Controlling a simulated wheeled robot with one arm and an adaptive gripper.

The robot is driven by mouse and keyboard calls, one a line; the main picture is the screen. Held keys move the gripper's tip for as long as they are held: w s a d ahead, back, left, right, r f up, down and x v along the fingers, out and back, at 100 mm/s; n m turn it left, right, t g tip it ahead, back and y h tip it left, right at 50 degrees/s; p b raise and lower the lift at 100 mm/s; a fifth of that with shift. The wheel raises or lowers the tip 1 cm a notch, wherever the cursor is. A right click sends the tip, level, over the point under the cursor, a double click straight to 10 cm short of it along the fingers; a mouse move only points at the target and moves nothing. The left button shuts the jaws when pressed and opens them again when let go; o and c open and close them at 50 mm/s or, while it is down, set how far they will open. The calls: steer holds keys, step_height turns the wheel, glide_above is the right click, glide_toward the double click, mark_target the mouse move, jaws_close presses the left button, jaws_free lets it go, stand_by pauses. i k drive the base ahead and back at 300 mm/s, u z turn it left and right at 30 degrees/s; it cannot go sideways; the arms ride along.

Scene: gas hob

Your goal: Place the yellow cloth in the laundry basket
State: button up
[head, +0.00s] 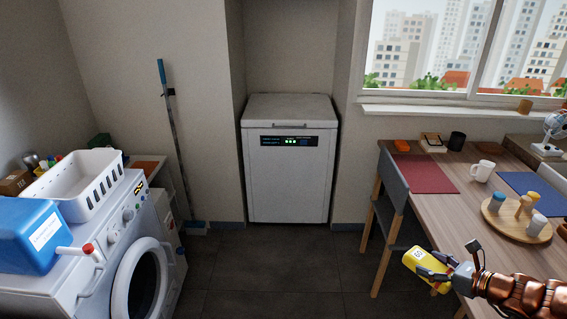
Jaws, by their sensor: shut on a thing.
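My gripper (437,272) is at the lower right of the head view, beside the dining table's near left edge. It is shut on the yellow cloth (415,258), which looks like a compact bundle with a pale patch bearing dark marks. The fingers cover part of it. The white laundry basket (84,205), with slotted walls, stands on top of the washing machine at the left, far from my gripper. Its top is open, and the inside that shows looks empty.
The washing machine (92,285) also bears a blue container (28,235) in front of the basket. A white chest appliance (289,185) stands in the alcove. A chair (393,190) and a wooden table (470,215) with cups and jars are at right. The middle floor is clear.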

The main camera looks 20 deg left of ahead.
mark_target(81, 185)
steer(key=u, duration=0.55)
steer(key=i, duration=2.3)
steer(key=u, duration=3.2)
